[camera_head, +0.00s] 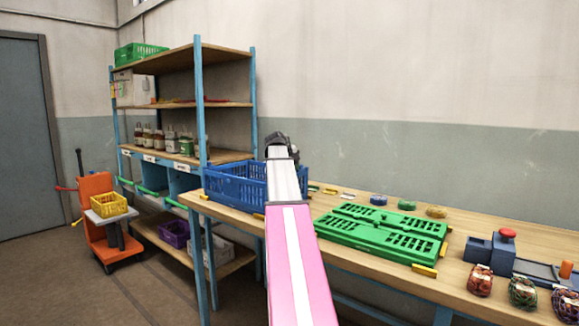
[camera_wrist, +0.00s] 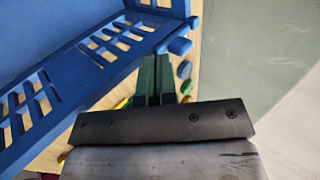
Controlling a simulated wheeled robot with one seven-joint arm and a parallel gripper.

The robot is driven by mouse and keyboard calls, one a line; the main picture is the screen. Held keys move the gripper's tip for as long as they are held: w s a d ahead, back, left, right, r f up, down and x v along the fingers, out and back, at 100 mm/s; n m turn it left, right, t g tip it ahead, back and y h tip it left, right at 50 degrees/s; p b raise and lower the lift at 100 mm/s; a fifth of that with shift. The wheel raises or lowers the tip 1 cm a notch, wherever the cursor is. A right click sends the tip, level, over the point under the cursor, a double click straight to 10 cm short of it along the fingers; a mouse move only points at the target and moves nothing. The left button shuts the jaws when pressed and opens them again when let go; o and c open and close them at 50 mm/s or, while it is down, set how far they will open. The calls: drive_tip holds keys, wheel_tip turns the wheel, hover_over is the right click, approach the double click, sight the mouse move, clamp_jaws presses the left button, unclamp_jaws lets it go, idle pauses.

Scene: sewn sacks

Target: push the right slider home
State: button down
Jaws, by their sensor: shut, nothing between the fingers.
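The blue crate (camera_head: 235,186) stands on the wooden table, left of my arm in the head view. In the wrist view its slotted blue wall (camera_wrist: 85,52) fills the left side. A rounded blue piece (camera_wrist: 180,47) sticks out at the wall's end, and I cannot tell for sure whether it is the right slider. My gripper (camera_wrist: 157,62) is shut and empty. Its dark green fingers lie side by side, with their tips close to the wall and the rounded piece; contact is unclear.
A folded green crate (camera_head: 378,232) with yellow tabs lies right of my arm. Farther right are a blue device with a red knob (camera_head: 507,233) and several netted sacks (camera_head: 522,291). A shelf rack (camera_head: 180,60) with jars stands behind left, and an orange cart (camera_head: 97,187) beyond it.

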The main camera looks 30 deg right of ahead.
drive_tip(key=shift+w+d, duration=0.2)
drive_tip(key=shift+d, duration=0.3)
drive_tip(key=shift+w+d, duration=0.25)
drive_tip(key=shift+d, duration=0.3)
drive_tip(key=shift+w+d, duration=0.2)
drive_tip(key=shift+d, duration=0.3)
drive_tip(key=shift+s+a, duration=0.1)
drive_tip(key=shift+s, duration=0.05)
